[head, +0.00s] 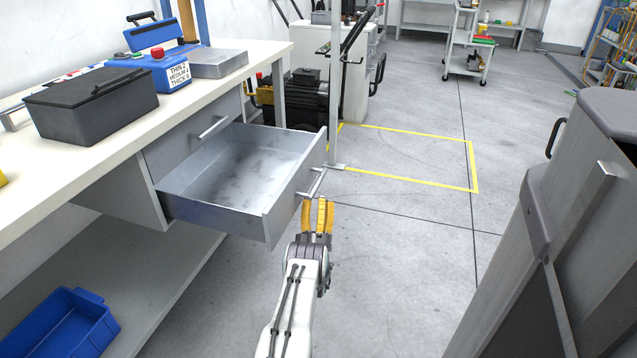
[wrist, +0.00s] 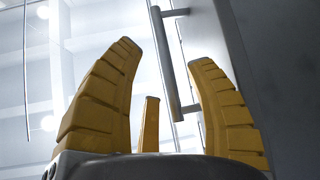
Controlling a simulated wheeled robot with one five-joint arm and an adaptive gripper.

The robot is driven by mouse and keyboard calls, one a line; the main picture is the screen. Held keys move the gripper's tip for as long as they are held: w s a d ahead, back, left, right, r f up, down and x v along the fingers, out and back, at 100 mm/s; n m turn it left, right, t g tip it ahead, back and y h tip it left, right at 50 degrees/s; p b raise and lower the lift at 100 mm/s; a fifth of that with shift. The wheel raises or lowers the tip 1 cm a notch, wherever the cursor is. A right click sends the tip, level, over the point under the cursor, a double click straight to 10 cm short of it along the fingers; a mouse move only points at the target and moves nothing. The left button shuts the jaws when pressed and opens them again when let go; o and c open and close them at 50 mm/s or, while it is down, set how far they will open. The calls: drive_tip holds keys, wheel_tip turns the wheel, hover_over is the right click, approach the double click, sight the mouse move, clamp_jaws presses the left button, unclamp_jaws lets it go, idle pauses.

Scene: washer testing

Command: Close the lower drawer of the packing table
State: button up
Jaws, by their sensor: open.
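The lower drawer (head: 235,180) of the packing table (head: 120,140) is pulled out and looks empty inside. Its grey front carries a bar handle (head: 314,186) on the outer face. My gripper (head: 318,204) is open, with its yellow fingers pointing up beside the drawer front, close to the handle. In the wrist view the handle (wrist: 172,65) stands beyond the open fingers, in the gap between them, with the drawer front (wrist: 260,60) at the right. I cannot tell whether a finger touches the handle.
The upper drawer (head: 165,146) is shut. A black box (head: 92,108) and a blue device (head: 150,68) stand on the tabletop. A blue bin (head: 62,322) sits on the lower shelf. A metal post (head: 334,110) rises just behind the drawer. A grey cabinet (head: 560,230) stands at the right.

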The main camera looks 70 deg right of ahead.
sight(321, 179)
drive_tip(key=shift+b+x, duration=2.6)
drive_tip(key=shift+x, duration=0.9)
drive_tip(key=shift+c, duration=0.4)
clamp_jaws()
